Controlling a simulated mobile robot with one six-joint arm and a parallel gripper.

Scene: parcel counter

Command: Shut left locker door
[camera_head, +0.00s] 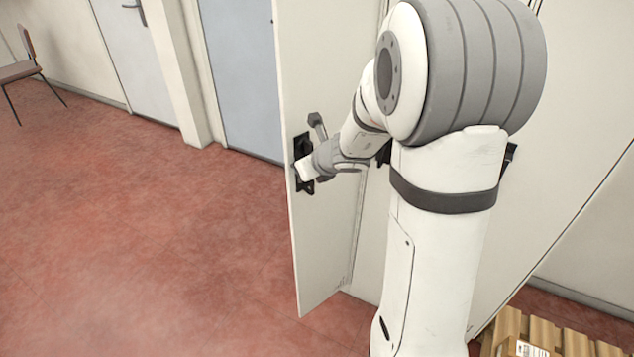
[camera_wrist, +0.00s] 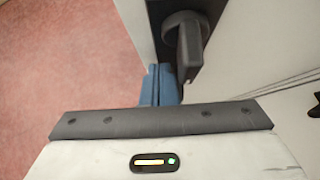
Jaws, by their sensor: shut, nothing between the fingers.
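The left locker door (camera_head: 325,240) is a tall off-white panel, standing open and swung out from the lockers. Its dark handle (camera_head: 303,150) is near the door's free edge. My gripper (camera_wrist: 160,86) is shut and empty, its blue fingers side by side just below the dark handle (camera_wrist: 190,48) in the wrist view. The fingers are close to the door (camera_wrist: 262,45) near its edge; I cannot tell whether they touch it. In the head view my wrist covers the fingers and part of the handle.
The other locker front (camera_head: 560,120) is to the right, partly behind my arm. A blue-grey door (camera_head: 240,75) and a chair (camera_head: 28,65) are farther back. Red floor (camera_head: 150,250) is clear at left.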

